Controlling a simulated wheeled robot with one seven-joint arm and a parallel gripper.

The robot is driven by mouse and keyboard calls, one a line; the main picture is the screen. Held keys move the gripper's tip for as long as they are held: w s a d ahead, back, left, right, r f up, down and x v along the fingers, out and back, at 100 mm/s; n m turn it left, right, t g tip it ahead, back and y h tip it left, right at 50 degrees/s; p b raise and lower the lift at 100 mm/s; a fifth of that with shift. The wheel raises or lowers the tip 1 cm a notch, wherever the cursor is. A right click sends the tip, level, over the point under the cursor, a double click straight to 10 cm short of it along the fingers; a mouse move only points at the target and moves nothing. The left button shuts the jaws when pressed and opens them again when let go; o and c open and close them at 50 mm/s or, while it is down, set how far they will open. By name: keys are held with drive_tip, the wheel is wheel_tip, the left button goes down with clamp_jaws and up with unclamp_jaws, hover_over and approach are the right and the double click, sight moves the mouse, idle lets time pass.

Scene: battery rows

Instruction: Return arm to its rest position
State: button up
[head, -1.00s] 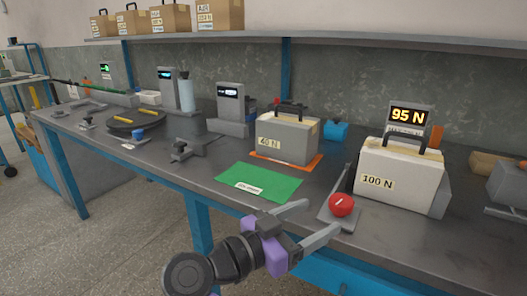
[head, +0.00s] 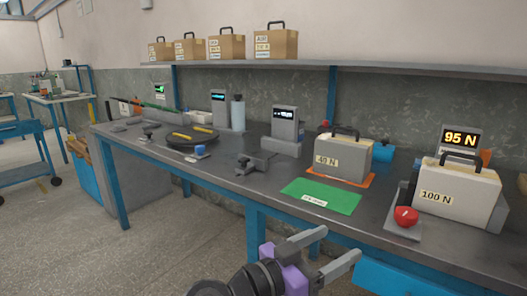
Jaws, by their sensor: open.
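My gripper (head: 333,250) is at the bottom of the head view, in front of the bench's front edge. Its two grey fingers are spread apart with nothing between them. Behind it lies the green mat (head: 335,200) with a white label, bare on top. A grey box marked 40 N (head: 341,164) stands on an orange mat (head: 365,182) behind the green one. A box marked 100 N (head: 455,193) stands to the right, before a display reading 95 N (head: 460,139). A red button (head: 406,216) sits in front of it.
The grey bench (head: 230,174) carries a vise (head: 257,164), a dark round tray (head: 190,142), a blue cup (head: 200,151) and devices with screens. A shelf (head: 400,68) above holds several cardboard boxes. The floor (head: 70,240) at the left is clear beside a blue cart (head: 22,150).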

drive_tip(key=w+a+f+n+t+y, duration=0.3)
drive_tip(key=w+a+n+t+y, duration=0.35)
drive_tip(key=n+y, duration=0.3)
drive_tip(key=s+a+f+n+t+y, duration=0.2)
drive_tip(key=s+f+n+y, duration=0.5)
drive_tip(key=s+f, duration=0.4)
drive_tip(key=s+d+f+m+g, duration=0.15)
drive_tip(key=s+d, duration=0.35)
drive_tip(key=s, duration=0.7)
drive_tip(key=s+d+f+m, duration=0.15)
drive_tip(key=s+d, duration=0.45)
drive_tip(key=s, duration=0.6)
drive_tip(key=s+d+m+g, duration=0.1)
drive_tip(key=s+d+m, duration=0.3)
drive_tip(key=s, duration=0.8)
wheel_tip(320, 180, up, 23)
drive_tip(key=n+p, duration=0.1)
drive_tip(key=p, duration=2.3)
drive_tip(key=shift+d+r+n+h, duration=0.2)
drive_tip(key=shift+d+n+h, duration=0.15)
